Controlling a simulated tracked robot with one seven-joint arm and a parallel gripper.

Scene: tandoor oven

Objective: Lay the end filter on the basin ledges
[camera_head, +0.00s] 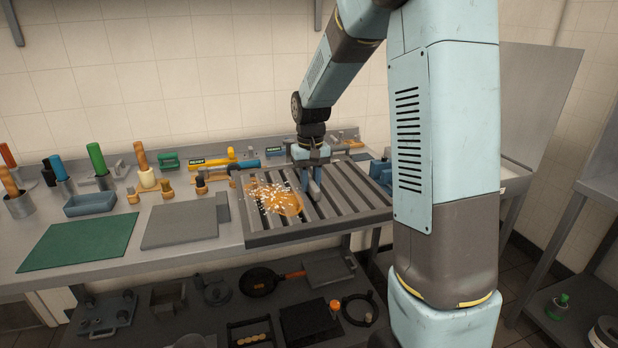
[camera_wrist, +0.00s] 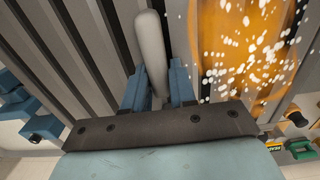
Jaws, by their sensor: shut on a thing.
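A slatted metal filter panel (camera_head: 340,203) lies across the sunken frame at the right part of the bench, with dark gaps between its slats. I cannot tell where the end filter's edges part from the rest. An orange patch with white specks (camera_head: 275,198) covers its left part; it also shows in the wrist view (camera_wrist: 242,45). My gripper (camera_head: 308,180) points down over the slats. Its blue fingers (camera_wrist: 157,85) are shut on a grey rounded bar handle (camera_wrist: 150,45). Where the bar joins the panel is hidden. The basin ledges under the panel are not clearly visible.
A green mat (camera_head: 80,242) and a grey board (camera_head: 180,224) lie on the bench to the left. Tools in holders, a blue tray (camera_head: 90,203) and a yellow tool (camera_head: 218,160) line the back. A black pan (camera_head: 260,281) is on the lower shelf.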

